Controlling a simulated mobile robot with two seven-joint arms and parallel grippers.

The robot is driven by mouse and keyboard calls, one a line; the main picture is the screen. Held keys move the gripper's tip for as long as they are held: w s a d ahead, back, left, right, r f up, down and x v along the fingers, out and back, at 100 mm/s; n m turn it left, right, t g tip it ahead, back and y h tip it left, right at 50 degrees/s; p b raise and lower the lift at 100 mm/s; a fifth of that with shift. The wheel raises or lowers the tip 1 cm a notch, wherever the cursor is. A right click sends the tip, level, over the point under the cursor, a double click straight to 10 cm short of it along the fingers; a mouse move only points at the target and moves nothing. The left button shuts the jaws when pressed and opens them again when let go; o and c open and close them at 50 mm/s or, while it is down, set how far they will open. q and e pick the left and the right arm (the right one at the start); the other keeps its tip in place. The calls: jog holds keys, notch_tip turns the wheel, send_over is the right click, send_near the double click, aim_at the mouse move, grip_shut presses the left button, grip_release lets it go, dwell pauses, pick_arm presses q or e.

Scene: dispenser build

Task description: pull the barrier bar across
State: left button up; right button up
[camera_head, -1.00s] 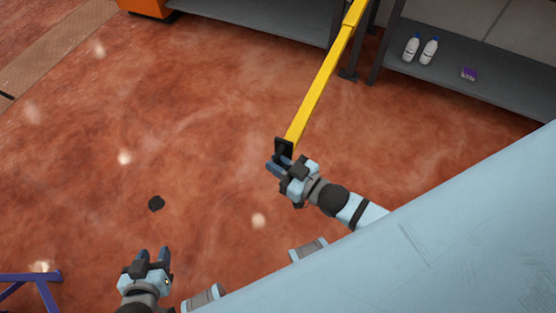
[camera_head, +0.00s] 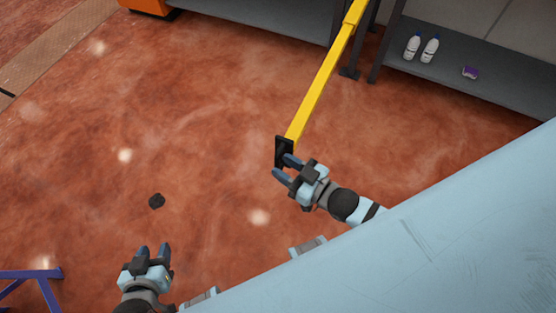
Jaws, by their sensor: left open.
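The yellow barrier bar (camera_head: 318,92) runs from the dark posts at the top down to the middle of the head view. A black end plate (camera_head: 281,150) is on its near end. My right gripper (camera_head: 282,166) is just below this plate, with its two fingers spread and nothing seen between them. One fingertip overlaps the plate in the picture; I cannot tell whether it touches. My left gripper (camera_head: 154,249) is open and empty at the lower left, well away from the bar.
A grey shelf (camera_head: 470,95) at the upper right holds two white bottles (camera_head: 421,49) and a purple item (camera_head: 470,72). A purple-blue frame (camera_head: 40,274) stands at the lower left. A dark spot (camera_head: 157,201) marks the floor.

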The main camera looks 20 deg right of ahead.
jog(key=v, duration=1.1)
jog(key=shift+s+d+r, duration=0.1)
jog(key=shift+s, duration=0.05)
